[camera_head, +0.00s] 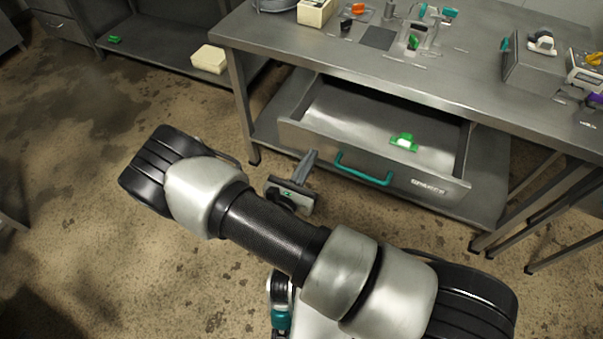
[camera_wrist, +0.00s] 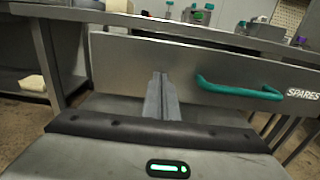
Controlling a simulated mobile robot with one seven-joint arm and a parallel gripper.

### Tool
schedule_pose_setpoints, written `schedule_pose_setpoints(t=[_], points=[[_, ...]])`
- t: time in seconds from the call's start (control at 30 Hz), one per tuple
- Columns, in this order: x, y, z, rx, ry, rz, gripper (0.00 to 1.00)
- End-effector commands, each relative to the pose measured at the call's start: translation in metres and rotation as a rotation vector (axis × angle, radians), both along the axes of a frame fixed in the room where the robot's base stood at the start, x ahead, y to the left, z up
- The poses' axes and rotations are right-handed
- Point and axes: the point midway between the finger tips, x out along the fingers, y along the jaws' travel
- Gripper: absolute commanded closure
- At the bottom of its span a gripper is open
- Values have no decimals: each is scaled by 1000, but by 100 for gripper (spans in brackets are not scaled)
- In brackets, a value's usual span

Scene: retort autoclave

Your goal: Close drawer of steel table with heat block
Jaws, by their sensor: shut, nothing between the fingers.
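The drawer (camera_head: 345,165) of the steel table (camera_head: 340,62) stands pulled out and open. Its front panel carries a teal handle (camera_head: 364,170) and a "SPARES" label. A green and white item (camera_head: 404,142) lies inside the drawer. My gripper (camera_head: 312,157) is shut and empty, with its fingertips close to the drawer front, left of the handle. In the wrist view, the closed fingers (camera_wrist: 162,80) point at the drawer front (camera_wrist: 130,62), with the handle (camera_wrist: 238,90) to their right. I cannot tell whether the fingertips touch the panel. I cannot pick out the heat block for certain.
The tabletop bears a grey box (camera_head: 533,70), a cream box (camera_head: 316,11) and several small coloured items. A lower shelf (camera_head: 270,128) runs below the drawer. A second bench at the back left holds a cream block (camera_head: 209,59). The floor to the left is clear.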

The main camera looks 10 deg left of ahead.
Motion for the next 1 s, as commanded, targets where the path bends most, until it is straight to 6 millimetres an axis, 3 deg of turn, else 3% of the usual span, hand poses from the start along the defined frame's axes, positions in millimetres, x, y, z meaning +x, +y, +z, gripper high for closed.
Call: schedule_pose_setpoints(t=[0.2,0.67,0.87,1.0], points=[[13,-4,0,0,0,0,100],[17,-5,0,1,0,-1,100],[39,-13,-1,1,-1,-3,100],[68,-23,-1,0,-1,-3,100]])
